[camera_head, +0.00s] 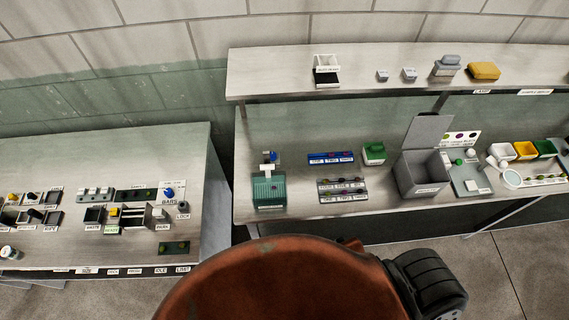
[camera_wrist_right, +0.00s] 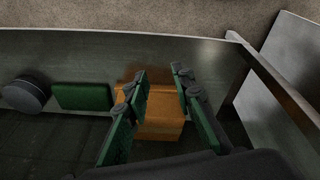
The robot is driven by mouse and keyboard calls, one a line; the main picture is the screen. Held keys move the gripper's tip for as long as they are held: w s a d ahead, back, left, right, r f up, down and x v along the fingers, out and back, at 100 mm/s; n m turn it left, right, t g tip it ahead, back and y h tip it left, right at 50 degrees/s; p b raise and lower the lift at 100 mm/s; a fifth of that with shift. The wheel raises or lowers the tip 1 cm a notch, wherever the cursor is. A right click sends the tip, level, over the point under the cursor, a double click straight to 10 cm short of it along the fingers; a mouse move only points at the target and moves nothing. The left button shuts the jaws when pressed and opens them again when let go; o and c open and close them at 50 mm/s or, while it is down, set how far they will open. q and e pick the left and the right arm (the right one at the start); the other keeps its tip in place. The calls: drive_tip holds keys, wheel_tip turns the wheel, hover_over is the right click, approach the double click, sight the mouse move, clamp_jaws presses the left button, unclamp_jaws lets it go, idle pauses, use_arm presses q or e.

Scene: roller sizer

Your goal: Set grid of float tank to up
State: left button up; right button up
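A small teal-green ribbed box (camera_head: 269,191) stands at the left end of the right bench in the head view. A white piece and a blue knob (camera_head: 269,156) are just behind it. I take this box for the float tank, but its label is too small to read and I cannot tell how its grid is set. My right gripper (camera_wrist_right: 160,73) shows in the right wrist view with its two fingers apart; an orange-brown surface shows between them, and I see no grip on it. Neither gripper shows in the head view, so both are away from the box there.
A shelf (camera_head: 280,72) runs above. A left bench (camera_head: 130,150) holds more controls, with a gap between benches.

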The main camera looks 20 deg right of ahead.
wheel_tip(320, 180, up, 30)
drive_tip(key=w+d+t+p, duration=0.1)
drive_tip(key=w+t+p, duration=0.1)
drive_tip(key=w+p, duration=0.1)
drive_tip(key=w+r+n+t, duration=0.1)
drive_tip(key=w, duration=0.1)
drive_tip(key=w+a+r+n, duration=0.1)
drive_tip(key=w, duration=0.2)
drive_tip(key=w+r+n+t, duration=0.1)
drive_tip(key=w, duration=0.2)
drive_tip(key=shift+w+a+r+t, duration=0.15)
drive_tip(key=shift+w+a+t, duration=0.05)
drive_tip(key=shift+a+t, duration=0.15)
drive_tip(key=w+a+r+n+t+y, duration=0.4)
drive_tip(key=w+a+r+n+y, duration=0.35)
drive_tip(key=w+a+n, duration=0.4)
wheel_tip(320, 180, up, 4)
drive_tip(key=s+d+f+n+g+y, duration=0.1)
drive_tip(key=n+g+y, duration=0.1)
drive_tip(key=n+y, duration=0.45)
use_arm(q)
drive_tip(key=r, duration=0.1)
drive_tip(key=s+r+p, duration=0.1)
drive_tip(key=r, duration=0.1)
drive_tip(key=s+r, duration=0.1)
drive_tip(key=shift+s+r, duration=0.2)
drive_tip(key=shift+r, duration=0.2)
use_arm(e)
drive_tip(key=x, duration=0.7)
drive_tip(key=shift+n+h, duration=0.4)
